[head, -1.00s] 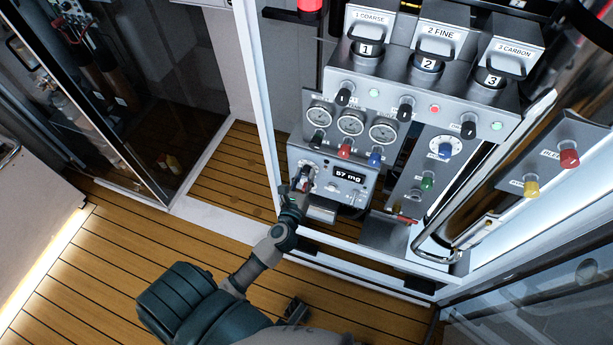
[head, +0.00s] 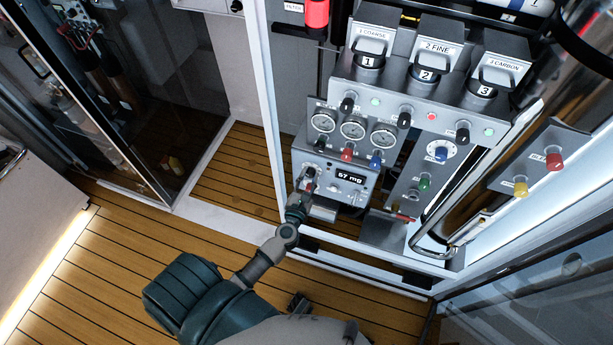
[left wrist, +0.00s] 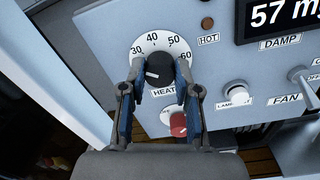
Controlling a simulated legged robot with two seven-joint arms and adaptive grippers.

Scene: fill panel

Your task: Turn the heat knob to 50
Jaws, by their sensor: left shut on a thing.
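The black heat knob (left wrist: 160,70) sits on a white dial (left wrist: 140,44) marked 30, 40, 50 and 60, with HEAT printed below. A short white mark shows on the knob's left part, towards the low-number side. My left gripper (left wrist: 158,85) has one finger on each side of the knob and is shut on it. In the head view my left gripper (head: 302,190) is at the left end of the grey control box and covers most of the knob. My right gripper is not in view.
A red knob (left wrist: 178,124) sits just below the heat knob, close to the right finger. The display (left wrist: 283,15) reads 57 mg. A lamp knob (left wrist: 235,92) and fan switch (left wrist: 302,76) are to the right. Gauges (head: 353,127) and valves are above the box.

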